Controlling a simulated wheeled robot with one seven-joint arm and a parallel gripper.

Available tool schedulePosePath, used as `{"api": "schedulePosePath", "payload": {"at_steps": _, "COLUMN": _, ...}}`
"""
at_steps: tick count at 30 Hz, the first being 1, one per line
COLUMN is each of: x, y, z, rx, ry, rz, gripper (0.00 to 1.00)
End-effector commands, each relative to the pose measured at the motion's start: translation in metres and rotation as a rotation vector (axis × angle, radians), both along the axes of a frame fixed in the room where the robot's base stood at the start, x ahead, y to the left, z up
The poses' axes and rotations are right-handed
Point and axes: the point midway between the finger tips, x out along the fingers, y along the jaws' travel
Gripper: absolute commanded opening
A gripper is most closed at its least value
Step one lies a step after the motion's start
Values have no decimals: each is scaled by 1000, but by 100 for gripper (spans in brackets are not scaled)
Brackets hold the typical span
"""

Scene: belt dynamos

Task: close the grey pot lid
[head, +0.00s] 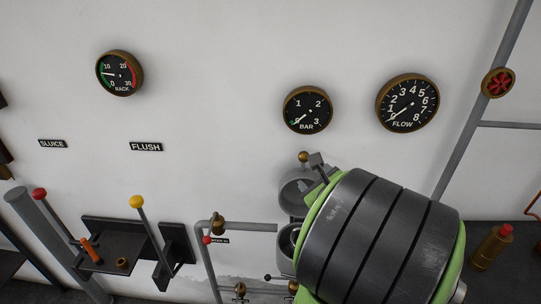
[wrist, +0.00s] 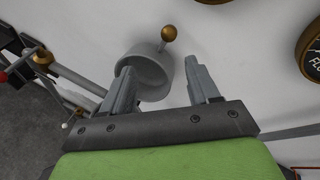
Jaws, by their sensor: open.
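The grey pot lid (head: 295,192) stands raised against the white wall, with a brass ball knob (head: 303,156) at its top. Its hollow side faces outward. Below it is the grey pot (head: 285,240), its mouth partly visible and its right side hidden by my arm. In the wrist view the lid (wrist: 148,72) and its knob (wrist: 168,33) show ahead of my gripper (wrist: 160,65). The fingers are apart, one to each side of the lid in that picture; I see no clear contact. In the head view my gripper (head: 319,163) is just right of the knob.
Gauges hang above, BAR (head: 307,110) nearest. A grey pipe (head: 250,227) with a brass fitting runs left of the pot. Further left is a black bracket with a yellow-knobbed lever (head: 150,235). A brass cylinder with a red top (head: 492,247) stands at right.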

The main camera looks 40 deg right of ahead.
Motion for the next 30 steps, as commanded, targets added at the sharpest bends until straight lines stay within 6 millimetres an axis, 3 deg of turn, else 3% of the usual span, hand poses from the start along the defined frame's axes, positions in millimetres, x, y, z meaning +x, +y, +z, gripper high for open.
{"api": "schedulePosePath", "payload": {"at_steps": 3, "x": -9, "y": -14, "z": 1, "rx": 45, "ry": -69, "rz": -72, "gripper": 60}}
{"api": "schedulePosePath", "payload": {"at_steps": 11, "x": 11, "y": -27, "z": -2, "rx": 53, "ry": -65, "rz": -68, "gripper": 60}}
{"api": "schedulePosePath", "payload": {"at_steps": 24, "x": 92, "y": -91, "z": -42, "rx": 41, "ry": -64, "rz": -63, "gripper": 60}}
{"api": "schedulePosePath", "payload": {"at_steps": 30, "x": 106, "y": -104, "z": -50, "rx": 40, "ry": -64, "rz": -67, "gripper": 60}}
